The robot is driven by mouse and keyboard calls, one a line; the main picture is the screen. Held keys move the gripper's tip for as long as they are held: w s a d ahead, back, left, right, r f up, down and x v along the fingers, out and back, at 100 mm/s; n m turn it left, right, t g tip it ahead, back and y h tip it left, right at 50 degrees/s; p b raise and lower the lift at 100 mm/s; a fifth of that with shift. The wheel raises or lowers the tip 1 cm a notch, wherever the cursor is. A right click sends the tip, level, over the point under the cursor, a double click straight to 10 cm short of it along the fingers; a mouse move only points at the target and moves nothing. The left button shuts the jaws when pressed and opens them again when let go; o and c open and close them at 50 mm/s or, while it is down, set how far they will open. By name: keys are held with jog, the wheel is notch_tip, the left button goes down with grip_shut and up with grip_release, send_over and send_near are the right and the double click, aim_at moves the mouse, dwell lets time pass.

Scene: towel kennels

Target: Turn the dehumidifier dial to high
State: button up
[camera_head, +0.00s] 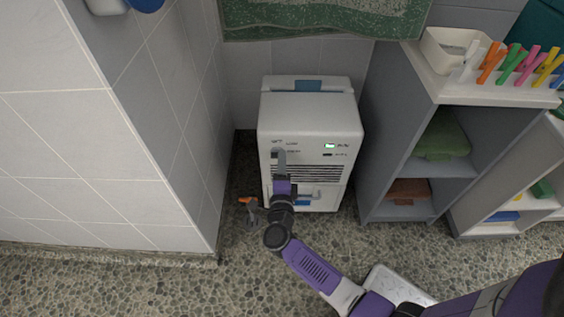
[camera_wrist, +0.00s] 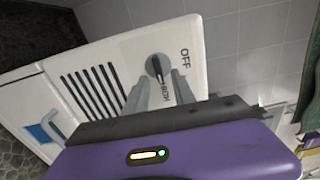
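The white dehumidifier (camera_head: 310,118) stands on the floor against the back wall. In the head view my gripper (camera_head: 279,158) is at the front panel's upper left and hides the dial.
A grey shelf unit (camera_head: 390,150) with folded towels stands close on the right. A tiled wall corner (camera_head: 150,130) stands to the left. An orange-tipped object (camera_head: 248,201) is beside my wrist. A white floor-level object (camera_head: 400,287) lies under my arm.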

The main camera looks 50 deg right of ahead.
jog(key=p+v, duration=0.2)
jog(key=v, duration=0.5)
jog(key=shift+s+a, duration=0.25)
jog(key=shift+a, duration=0.05)
jog(key=s+a+r+n+t+y, duration=0.1)
jog(key=a+r+n+t+y, duration=0.55)
jog(key=a+r+n, duration=0.55)
jog(key=s+a+r+n+g+y, duration=0.1)
jog(key=s+a+r+n+y, duration=0.15)
jog(key=s+n, duration=0.45)
jog(key=s+a+r+n+g+y, duration=0.1)
jog(key=s+r+n+y, duration=0.25)
jog(key=s, duration=0.55)
jog(key=s+a+r+n+g+y, duration=0.1)
jog(key=s+r+n+y, duration=0.1)
jog(key=s+n, duration=0.55)
notch_tip(320, 180, up, 26)
jog(key=m+p, duration=0.1)
jog(key=p, duration=2.6)
jog(key=shift+s, duration=0.4)
